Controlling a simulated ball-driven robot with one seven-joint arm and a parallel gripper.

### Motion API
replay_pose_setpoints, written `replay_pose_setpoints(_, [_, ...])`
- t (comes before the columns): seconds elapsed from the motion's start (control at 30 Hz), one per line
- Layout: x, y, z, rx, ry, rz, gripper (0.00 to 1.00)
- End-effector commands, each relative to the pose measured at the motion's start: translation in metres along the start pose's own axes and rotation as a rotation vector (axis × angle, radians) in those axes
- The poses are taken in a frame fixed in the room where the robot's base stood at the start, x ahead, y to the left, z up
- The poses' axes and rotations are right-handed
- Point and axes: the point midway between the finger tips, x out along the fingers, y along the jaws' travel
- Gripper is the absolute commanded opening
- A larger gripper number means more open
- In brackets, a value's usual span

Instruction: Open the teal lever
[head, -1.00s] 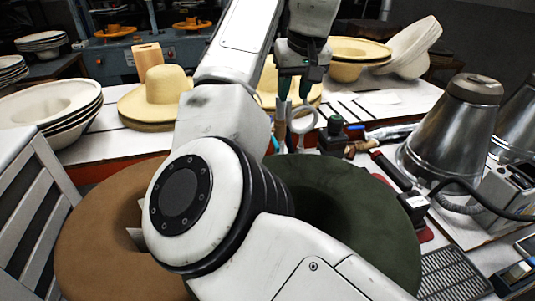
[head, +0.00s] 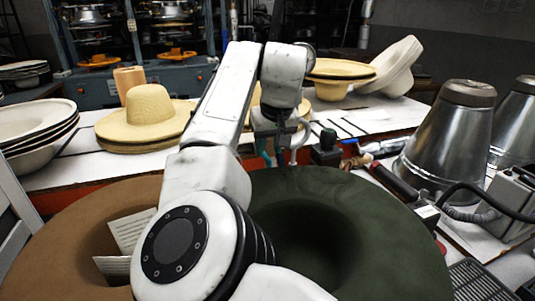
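My gripper (head: 274,150) hangs pointing down from my arm near the middle of the head view, above the far rim of the dark green hat. Its fingers are small and dark against the background, and I cannot tell how far apart they are. A narrow teal strip (head: 265,152) shows right at the fingers. I cannot tell whether it is the teal lever or part of the gripper, nor whether it is touched. A dark green knob on a black block (head: 327,147) stands just right of the gripper.
A large green hat (head: 365,225) and a brown hat (head: 60,235) fill the foreground. Straw hats (head: 150,115) and pale stacked hats (head: 38,128) stand on the white table. Metal cones (head: 445,130) and a grey box (head: 508,205) with a cable stand at right.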

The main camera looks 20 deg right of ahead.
Motion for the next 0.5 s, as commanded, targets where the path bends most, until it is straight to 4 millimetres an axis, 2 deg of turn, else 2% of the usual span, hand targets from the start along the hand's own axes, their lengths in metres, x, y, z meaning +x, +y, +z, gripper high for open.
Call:
replay_pose_setpoints(0.1, [0.016,0.0,0.0,0.001,-0.001,-0.001,0.36])
replay_pose_setpoints(0.2, [0.023,0.0,0.0,0.001,0.0,0.0,0.36])
replay_pose_setpoints(0.5, [0.028,0.0,0.0,0.001,0.0,0.0,0.36])
